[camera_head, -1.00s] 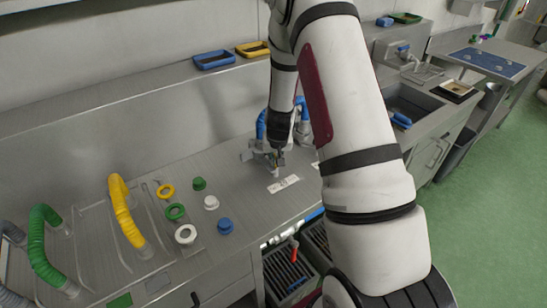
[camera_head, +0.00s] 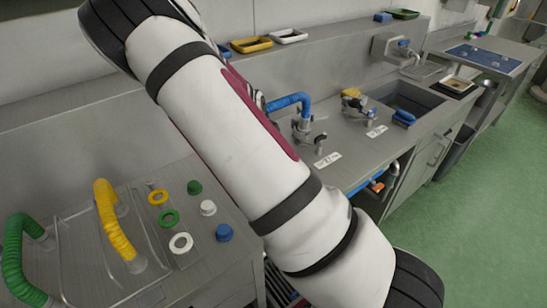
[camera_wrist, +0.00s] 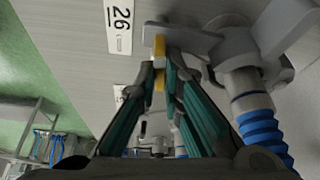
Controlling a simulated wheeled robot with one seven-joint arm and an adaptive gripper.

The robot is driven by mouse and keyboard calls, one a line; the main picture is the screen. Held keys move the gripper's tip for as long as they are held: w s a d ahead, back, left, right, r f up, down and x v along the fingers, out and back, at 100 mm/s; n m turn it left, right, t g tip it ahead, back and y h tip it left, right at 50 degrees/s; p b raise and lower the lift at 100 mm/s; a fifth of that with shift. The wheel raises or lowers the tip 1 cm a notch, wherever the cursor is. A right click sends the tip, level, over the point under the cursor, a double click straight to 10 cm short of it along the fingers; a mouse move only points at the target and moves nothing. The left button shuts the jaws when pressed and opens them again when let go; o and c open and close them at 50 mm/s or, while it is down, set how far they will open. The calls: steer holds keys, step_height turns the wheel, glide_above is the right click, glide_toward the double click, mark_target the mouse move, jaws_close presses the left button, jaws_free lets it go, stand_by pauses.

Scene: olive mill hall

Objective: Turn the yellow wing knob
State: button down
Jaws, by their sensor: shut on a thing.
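In the wrist view my gripper (camera_wrist: 160,66) is shut on a narrow yellow piece, the yellow wing knob (camera_wrist: 159,48), seen nearly edge-on between the fingertips. The knob is beside a grey metal fitting (camera_wrist: 235,52) with flat arms and a blue ribbed hose (camera_wrist: 258,125). A white label reading 26 (camera_wrist: 121,28) lies on the steel surface to the left of the knob. In the head view my arm crosses the middle and hides my gripper and the held knob.
Another valve with a blue hose (camera_head: 292,101) stands right of my arm by a label (camera_head: 328,160). Farther right is a sink (camera_head: 408,99). At left are a yellow hose (camera_head: 112,222), a green hose (camera_head: 14,262) and several coloured rings and caps. Green floor (camera_head: 465,200) is clear at right.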

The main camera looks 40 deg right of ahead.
steer(key=shift+w+m+g+b, duration=0.1)
steer(key=shift+m+g+b, duration=0.25)
steer(key=shift+m, duration=0.55)
steer(key=shift+a, duration=0.1)
steer(key=c, duration=1.7)
jaws_free()
steer(key=v, duration=1.2)
steer(key=shift+w, duration=0.1)
